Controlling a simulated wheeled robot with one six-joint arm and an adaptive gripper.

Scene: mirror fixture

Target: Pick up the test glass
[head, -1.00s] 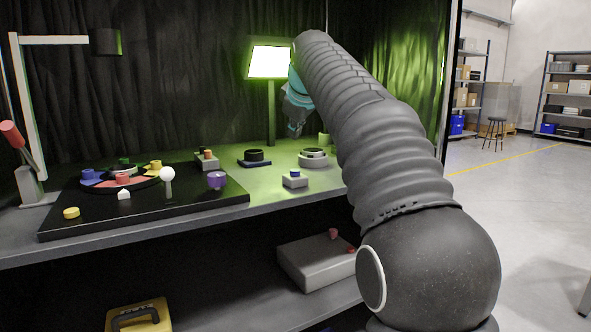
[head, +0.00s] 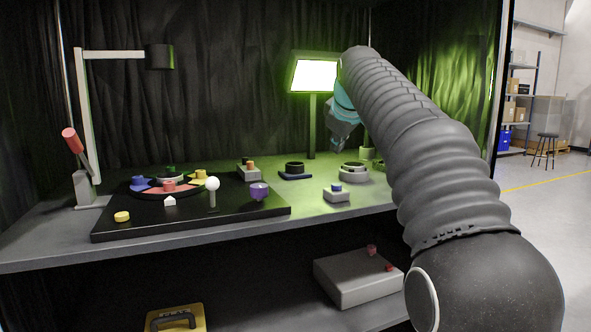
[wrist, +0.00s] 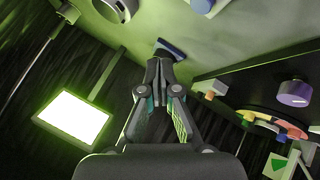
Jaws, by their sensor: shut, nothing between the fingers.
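I cannot tell for certain which item is the test glass. A small pale greenish cylinder (head: 366,153) stands at the back right of the bench, partly hidden by my arm. A purple rounded piece (head: 259,191) sits on the black board; it also shows at the right of the wrist view (wrist: 293,93). My gripper (head: 338,146) hangs above the back of the bench, right of the lamp post, partly hidden by my arm.
The black board (head: 130,231) bears a coloured disc, a white ball on a post (head: 212,185) and small pieces. A bright panel lamp (head: 315,74) stands behind. A round grey fixture (head: 354,175) and blue-button box (head: 337,194) stand right. A grey box (head: 350,281) sits below.

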